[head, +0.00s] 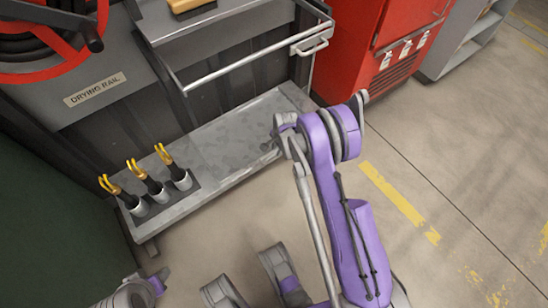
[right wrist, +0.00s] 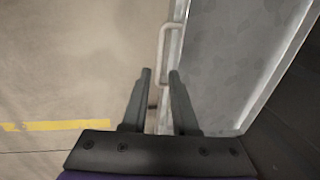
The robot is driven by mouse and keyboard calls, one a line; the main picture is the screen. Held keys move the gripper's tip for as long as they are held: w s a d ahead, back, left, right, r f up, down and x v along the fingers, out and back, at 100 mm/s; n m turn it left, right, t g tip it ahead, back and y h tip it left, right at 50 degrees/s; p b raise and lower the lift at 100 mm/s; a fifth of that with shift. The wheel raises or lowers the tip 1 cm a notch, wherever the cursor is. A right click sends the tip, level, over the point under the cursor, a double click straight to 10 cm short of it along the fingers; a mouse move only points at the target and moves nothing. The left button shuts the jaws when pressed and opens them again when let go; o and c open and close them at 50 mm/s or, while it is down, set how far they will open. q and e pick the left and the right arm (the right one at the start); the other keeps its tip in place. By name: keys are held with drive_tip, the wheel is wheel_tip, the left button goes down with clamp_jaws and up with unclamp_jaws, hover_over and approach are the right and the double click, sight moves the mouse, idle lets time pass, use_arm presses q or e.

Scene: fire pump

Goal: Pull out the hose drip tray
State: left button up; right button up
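The hose drip tray (head: 235,130) is a long, shallow grey tray with a mottled floor, low beneath the drying rail unit. In the right wrist view the tray (right wrist: 225,50) lies to the right, and a light grey loop handle (right wrist: 163,42) stands out from its edge. My right gripper (head: 270,142) is over the tray's front edge in the head view, partly hidden by its own wrist. In the right wrist view its fingers (right wrist: 160,72) are apart, with the handle ahead of and between their tips. I cannot tell whether they touch it. My left gripper does not show clearly.
Several dark nozzles with yellow handles (head: 147,175) stand in light cups at the left end of the tray. A metal rail (head: 240,58) and a shelf are above. A red cabinet (head: 375,50) stands behind right. The floor (head: 430,150) in front is clear, with yellow markings.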

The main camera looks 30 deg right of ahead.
sight(274, 159)
drive_tip(key=f, duration=0.2)
drive_tip(key=w+f+b, duration=0.1)
drive_tip(key=f, duration=0.2)
drive_tip(key=f+b, duration=0.1)
drive_tip(key=f, duration=0.2)
drive_tip(key=shift+w+a+f, duration=0.1)
drive_tip(key=shift+w, duration=0.2)
clamp_jaws()
idle(1.0)
